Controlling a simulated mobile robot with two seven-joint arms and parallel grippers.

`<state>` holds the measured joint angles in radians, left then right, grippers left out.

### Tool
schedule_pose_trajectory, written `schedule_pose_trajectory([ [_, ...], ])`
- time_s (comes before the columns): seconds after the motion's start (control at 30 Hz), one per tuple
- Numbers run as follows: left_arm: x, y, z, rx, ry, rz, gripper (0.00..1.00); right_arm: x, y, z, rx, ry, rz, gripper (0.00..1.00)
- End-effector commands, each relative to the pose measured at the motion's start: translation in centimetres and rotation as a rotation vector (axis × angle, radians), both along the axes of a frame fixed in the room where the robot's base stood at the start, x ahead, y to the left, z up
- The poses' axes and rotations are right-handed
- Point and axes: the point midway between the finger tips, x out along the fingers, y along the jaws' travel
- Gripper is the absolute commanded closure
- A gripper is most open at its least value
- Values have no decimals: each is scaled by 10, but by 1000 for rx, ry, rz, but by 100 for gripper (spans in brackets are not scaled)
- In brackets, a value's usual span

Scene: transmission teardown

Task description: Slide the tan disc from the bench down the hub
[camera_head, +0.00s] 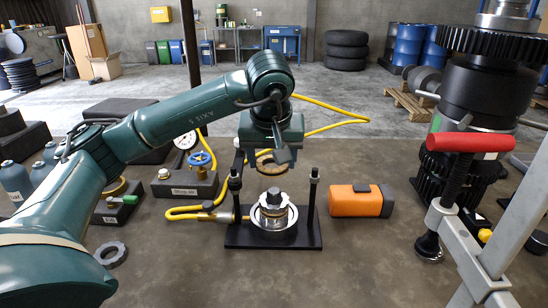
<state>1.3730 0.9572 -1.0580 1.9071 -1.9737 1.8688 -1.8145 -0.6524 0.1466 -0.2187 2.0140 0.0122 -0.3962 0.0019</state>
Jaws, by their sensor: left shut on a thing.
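A hub (273,197) with a dark top stands in a pale round housing on a black base plate (240,238), between two upright black posts. My left gripper (273,152) points down above the hub and is shut on the tan disc (262,165), a ring. The disc hangs over the hub, with a gap seeming to show between them. My wrist and gripper body hide part of the ring and the fingertips. My right gripper is not in view.
An orange block (360,200) lies right of the base plate. A yellow hose (185,212) runs to its left side. A grey ring (110,254) lies at the front left. A red-handled grey frame (470,142) and a dark gear stack (485,95) stand at right.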

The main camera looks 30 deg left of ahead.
Motion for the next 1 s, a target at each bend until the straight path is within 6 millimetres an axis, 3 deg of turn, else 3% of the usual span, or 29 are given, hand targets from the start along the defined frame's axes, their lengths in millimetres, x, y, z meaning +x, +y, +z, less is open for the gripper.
schedule_pose_trajectory([
  [0.27, 0, 1, -7, 0, -1, 11, 67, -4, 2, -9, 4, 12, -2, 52],
  [1.0, -1, 1, -59, 0, -1, 11, 67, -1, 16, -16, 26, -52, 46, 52],
])
